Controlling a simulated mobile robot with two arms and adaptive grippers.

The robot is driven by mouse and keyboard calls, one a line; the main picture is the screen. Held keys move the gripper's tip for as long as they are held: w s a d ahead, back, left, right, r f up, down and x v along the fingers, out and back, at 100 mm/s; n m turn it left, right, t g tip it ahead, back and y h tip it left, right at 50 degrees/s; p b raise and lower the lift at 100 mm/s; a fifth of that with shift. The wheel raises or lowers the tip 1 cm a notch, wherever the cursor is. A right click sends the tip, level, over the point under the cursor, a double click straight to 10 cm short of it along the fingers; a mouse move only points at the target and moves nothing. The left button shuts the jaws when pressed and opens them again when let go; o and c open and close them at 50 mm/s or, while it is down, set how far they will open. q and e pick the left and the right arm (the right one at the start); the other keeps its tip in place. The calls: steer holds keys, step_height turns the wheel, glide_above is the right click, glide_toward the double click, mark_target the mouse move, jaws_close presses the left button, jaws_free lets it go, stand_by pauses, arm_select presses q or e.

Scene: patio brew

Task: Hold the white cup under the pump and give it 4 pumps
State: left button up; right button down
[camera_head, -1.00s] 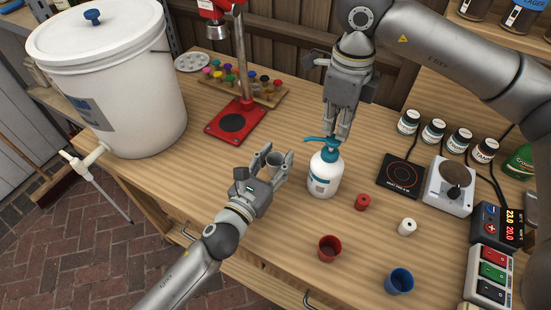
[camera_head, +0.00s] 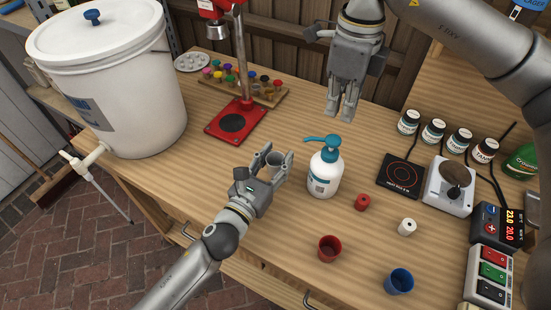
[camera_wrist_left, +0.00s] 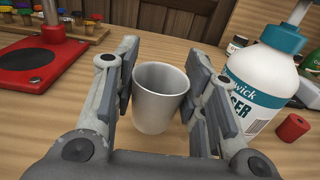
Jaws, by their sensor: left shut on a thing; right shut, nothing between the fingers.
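The white pump bottle (camera_head: 325,174) with a teal pump head (camera_head: 325,141) stands upright on the bench, its spout pointing left. My left gripper (camera_head: 272,161) is shut on the white cup (camera_head: 275,163), which looks grey in shade. The cup is upright, left of the bottle, near the spout's side. In the left wrist view the cup (camera_wrist_left: 160,98) sits between the fingers with its open top showing; the bottle (camera_wrist_left: 262,82) stands to its right. My right gripper (camera_head: 341,113) is shut and empty, above and behind the bottle, apart from the pump head.
A red-based capper (camera_head: 235,122) and white bucket (camera_head: 110,85) are left.

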steer(key=shift+r, duration=0.5)
step_height(320, 180, up, 12)
stand_by(0.6)
arm_select(q)
steer(key=shift+a, duration=0.1)
stand_by(0.5)
steer(key=shift+w+a, duration=0.2)
steer(key=shift+a, duration=0.4)
steer(key=shift+w+a, duration=0.15)
steer(key=shift+a, duration=0.45)
steer(key=shift+w+a, duration=0.25)
steer(key=shift+a, duration=0.6)
steer(key=shift+w+a, duration=0.2)
steer(key=shift+a, duration=0.7)
steer(key=shift+w+a, duration=0.25)
steer(key=shift+a, duration=0.6)
arm_select(e)
steer(key=shift+r, duration=0.15)
arm_select(q)
steer(key=shift+s, duration=0.1)
